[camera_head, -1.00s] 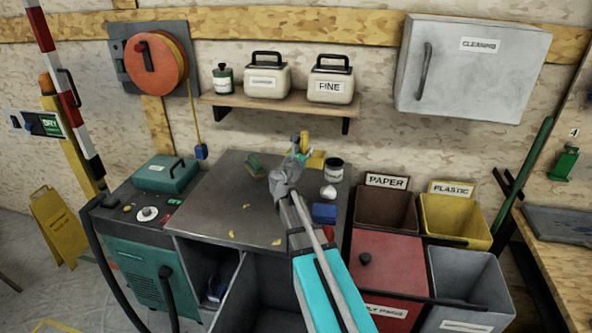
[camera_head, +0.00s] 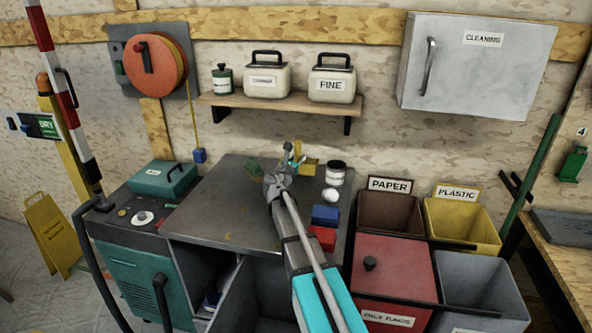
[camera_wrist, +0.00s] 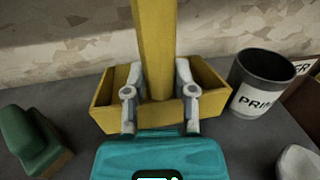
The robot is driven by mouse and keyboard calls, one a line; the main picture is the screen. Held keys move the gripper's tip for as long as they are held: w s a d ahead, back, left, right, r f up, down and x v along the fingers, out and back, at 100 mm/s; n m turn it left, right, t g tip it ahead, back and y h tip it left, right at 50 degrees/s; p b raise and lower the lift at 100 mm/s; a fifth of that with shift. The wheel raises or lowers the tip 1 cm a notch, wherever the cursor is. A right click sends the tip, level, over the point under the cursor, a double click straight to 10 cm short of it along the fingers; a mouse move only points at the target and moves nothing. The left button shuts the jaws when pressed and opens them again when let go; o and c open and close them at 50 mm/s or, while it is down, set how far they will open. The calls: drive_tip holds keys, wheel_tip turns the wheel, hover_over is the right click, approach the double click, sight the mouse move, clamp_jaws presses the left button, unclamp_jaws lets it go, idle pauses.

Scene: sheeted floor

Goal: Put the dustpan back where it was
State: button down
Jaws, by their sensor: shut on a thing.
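The yellow dustpan (camera_wrist: 104,112) is at the back of the grey bench top (camera_head: 215,205), its handle (camera_wrist: 153,45) upright in the wrist view. My gripper (camera_wrist: 159,94) is shut on the handle, one finger on each side. In the head view my gripper (camera_head: 291,157) partly hides the dustpan (camera_head: 309,167). I cannot tell whether the pan touches the bench.
A dark PRIME pot (camera_wrist: 262,84) stands close right of the dustpan, with a white round thing (camera_head: 330,195) nearby. A green brush-like block (camera_wrist: 35,138) lies to the left. Blue (camera_head: 325,215) and red (camera_head: 322,238) blocks sit nearer. The bench's left middle is mostly clear.

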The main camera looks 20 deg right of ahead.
drive_tip(key=shift+w+f+b, duration=0.3)
drive_tip(key=shift+f+b, duration=0.1)
drive_tip(key=shift+w+f+b, duration=0.15)
drive_tip(key=shift+f+b, duration=1.45)
drive_tip(key=shift+f, duration=0.05)
drive_tip(key=shift+f, duration=0.15)
drive_tip(key=shift+c, duration=2.2)
unclamp_jaws()
drive_tip(key=shift+r, duration=0.3)
drive_tip(key=v, duration=1.2)
drive_tip(key=shift+f, duration=0.1)
